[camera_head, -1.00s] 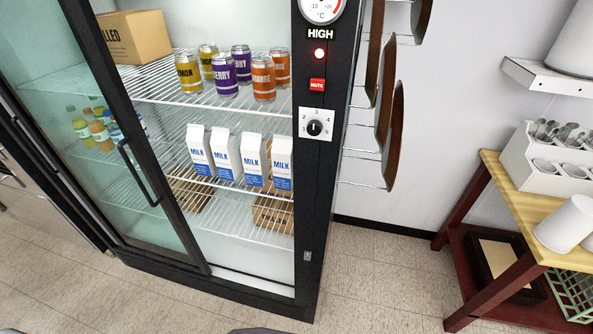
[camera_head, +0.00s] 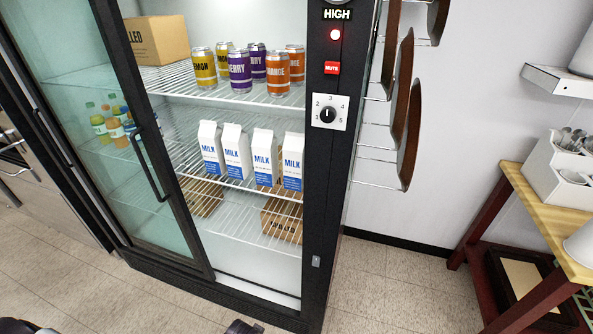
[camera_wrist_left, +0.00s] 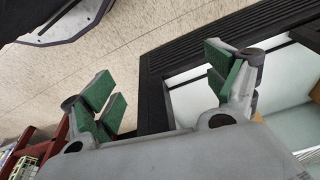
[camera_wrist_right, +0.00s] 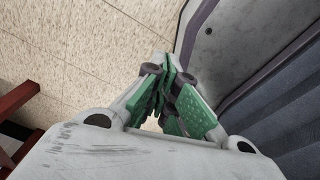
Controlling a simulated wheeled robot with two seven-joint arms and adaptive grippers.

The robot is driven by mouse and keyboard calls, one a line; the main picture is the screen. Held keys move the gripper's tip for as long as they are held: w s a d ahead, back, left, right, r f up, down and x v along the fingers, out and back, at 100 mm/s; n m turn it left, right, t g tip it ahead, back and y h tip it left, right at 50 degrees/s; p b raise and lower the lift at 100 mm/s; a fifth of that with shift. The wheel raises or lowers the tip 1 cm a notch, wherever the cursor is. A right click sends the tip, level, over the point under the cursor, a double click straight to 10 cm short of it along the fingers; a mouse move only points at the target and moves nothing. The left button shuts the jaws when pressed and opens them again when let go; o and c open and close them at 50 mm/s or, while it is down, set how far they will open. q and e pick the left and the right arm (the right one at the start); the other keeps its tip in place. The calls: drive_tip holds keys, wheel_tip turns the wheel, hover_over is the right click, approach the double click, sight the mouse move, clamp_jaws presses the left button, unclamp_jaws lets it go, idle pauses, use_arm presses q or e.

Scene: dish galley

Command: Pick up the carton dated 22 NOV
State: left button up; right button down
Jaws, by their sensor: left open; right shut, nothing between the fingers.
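Several white and blue milk cartons stand upright in a row on the fridge's middle shelf in the head view: one at the left (camera_head: 211,149), two in the middle (camera_head: 237,152) (camera_head: 265,158), and one at the right (camera_head: 293,162), partly behind the door frame. No date can be read on them from here. My left gripper (camera_wrist_left: 165,90) is open and empty in the left wrist view, with the fridge base beyond it. My right gripper (camera_wrist_right: 168,95) is shut and empty above the floor in the right wrist view. Neither gripper is near the cartons.
The sliding glass door (camera_head: 140,130) covers the left of the fridge; the right side is open. A control post (camera_head: 335,180) borders the opening. A wooden table (camera_head: 545,215) stands right.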

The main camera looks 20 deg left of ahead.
use_arm(q)
drive_tip(key=w+r+t+b, duration=0.35)
drive_tip(key=w+r, duration=0.45)
drive_tip(key=r, duration=0.6)
drive_tip(key=n+t+b, duration=0.2)
drive_tip(key=t+b, duration=0.2)
drive_tip(key=t, duration=0.8)
approach(292, 160)
drive_tip(key=shift+s+a+r, duration=0.1)
drive_tip(key=shift+a, duration=0.1)
use_arm(e)
wheel_tip(292, 160, down, 7)
drive_tip(key=w+d, duration=0.1)
drive_tip(key=d, duration=0.1)
drive_tip(key=shift+w+d, duration=0.25)
drive_tip(key=shift+w, duration=0.15)
use_arm(q)
drive_tip(key=shift+w+d+p, duration=0.1)
drive_tip(key=shift+w+p, duration=0.35)
drive_tip(key=shift+w, duration=3.6)
drive_tip(key=shift+w+d, duration=0.1)
drive_tip(key=shift+w, duration=0.15)
use_arm(e)
drive_tip(key=shift+s+d, duration=0.55)
drive_tip(key=shift+s, duration=0.1)
drive_tip(key=shift+w, duration=0.1)
